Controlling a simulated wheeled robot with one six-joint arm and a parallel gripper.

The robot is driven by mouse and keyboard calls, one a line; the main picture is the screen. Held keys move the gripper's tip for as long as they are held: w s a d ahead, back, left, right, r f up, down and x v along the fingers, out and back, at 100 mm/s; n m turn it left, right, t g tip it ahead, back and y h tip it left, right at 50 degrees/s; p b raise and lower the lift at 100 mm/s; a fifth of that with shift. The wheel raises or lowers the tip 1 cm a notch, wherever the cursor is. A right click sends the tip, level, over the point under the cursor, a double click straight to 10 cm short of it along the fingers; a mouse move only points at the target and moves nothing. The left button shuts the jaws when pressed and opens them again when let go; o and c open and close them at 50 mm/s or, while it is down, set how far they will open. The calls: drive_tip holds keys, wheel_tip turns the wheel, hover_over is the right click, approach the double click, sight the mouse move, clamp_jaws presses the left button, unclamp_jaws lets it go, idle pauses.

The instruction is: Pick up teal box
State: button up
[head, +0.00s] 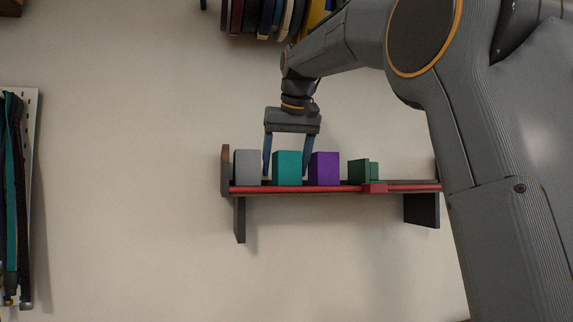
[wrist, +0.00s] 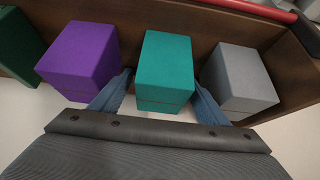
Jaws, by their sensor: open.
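The teal box (head: 288,168) stands upright on the wall shelf, between a grey box (head: 246,167) and a purple box (head: 325,169). My gripper (head: 287,170) points down over it, open, with one blue finger at each side of the teal box. In the wrist view the teal box (wrist: 166,68) lies between the two fingers (wrist: 158,97). One finger is in the gap beside the purple box (wrist: 80,60), the other in the gap beside the grey box (wrist: 239,78). I cannot tell whether the fingers touch any box.
The shelf (head: 280,190) has a red front rail and a brown end panel (head: 225,170) at the left. A dark green object (head: 358,171) stands right of the purple box. Dark straps (head: 14,190) hang at far left. The wall below the shelf is clear.

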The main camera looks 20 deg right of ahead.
drive_tip(key=shift+x, duration=0.8)
drive_tip(key=shift+a, duration=0.1)
drive_tip(key=c, duration=1.2)
drive_tip(key=shift+c, duration=0.4)
drive_tip(key=shift+r, duration=0.15)
